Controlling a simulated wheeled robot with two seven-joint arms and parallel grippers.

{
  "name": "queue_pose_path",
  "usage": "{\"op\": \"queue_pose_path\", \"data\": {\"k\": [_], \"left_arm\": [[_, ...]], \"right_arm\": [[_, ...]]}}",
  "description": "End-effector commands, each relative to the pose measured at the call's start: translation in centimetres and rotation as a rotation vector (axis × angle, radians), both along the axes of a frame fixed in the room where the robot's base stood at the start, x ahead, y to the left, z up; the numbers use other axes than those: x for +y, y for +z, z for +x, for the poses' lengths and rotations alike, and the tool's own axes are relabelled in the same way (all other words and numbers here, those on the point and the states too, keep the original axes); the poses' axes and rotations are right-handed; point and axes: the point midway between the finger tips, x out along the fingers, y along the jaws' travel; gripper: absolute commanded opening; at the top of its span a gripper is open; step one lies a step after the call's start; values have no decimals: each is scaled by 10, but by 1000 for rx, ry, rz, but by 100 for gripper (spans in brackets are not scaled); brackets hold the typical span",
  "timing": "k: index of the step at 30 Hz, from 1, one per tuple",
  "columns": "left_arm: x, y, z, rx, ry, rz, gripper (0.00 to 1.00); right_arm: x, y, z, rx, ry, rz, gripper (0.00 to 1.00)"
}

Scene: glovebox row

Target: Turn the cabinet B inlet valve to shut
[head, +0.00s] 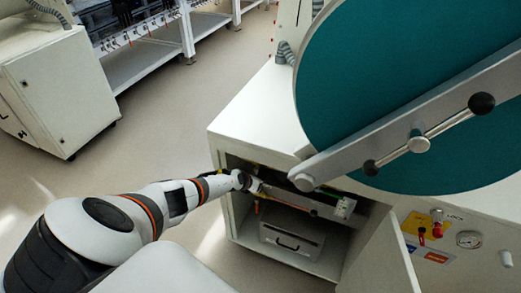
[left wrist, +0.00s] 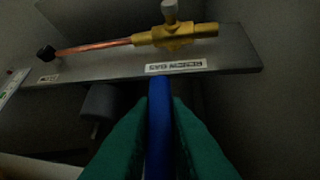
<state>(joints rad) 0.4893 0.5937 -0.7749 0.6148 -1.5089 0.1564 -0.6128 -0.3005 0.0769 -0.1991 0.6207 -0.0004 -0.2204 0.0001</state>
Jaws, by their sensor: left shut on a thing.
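My left gripper (head: 251,185) reaches into the open lower compartment of the white cabinet (head: 250,125). In the left wrist view its green fingers (left wrist: 160,125) are shut on a long blue bar (left wrist: 159,100), which looks like a lever handle. The bar's far end lies just below a white label (left wrist: 176,67), whose text is upside down. Beyond the label, a brass valve body (left wrist: 176,37) joins a copper pipe (left wrist: 95,46) on a grey plate. How the blue bar connects to a valve cannot be seen. My right gripper is not in view.
A big teal round door (head: 350,70) with a metal bar handle (head: 440,130) hangs above the compartment. An open white door (head: 380,260) stands to its right. A grey drawer box (head: 290,240) sits low inside.

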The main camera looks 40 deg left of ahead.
Motion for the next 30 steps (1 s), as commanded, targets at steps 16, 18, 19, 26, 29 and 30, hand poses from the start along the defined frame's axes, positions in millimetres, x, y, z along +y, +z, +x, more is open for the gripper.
{"op": "queue_pose_path", "data": {"k": [16,18,19,26,29,30], "left_arm": [[3,-2,-4,26,-5,71,0],[4,-2,-3,26,-5,71,0],[4,-2,-3,26,-5,71,0],[4,-1,-3,24,-3,70,35],[4,-1,-3,23,-2,70,35],[4,-1,-2,22,-1,69,35]], "right_arm": [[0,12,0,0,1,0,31],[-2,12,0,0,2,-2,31],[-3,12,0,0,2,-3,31],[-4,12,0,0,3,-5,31],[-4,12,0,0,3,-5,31],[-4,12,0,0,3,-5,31]]}}
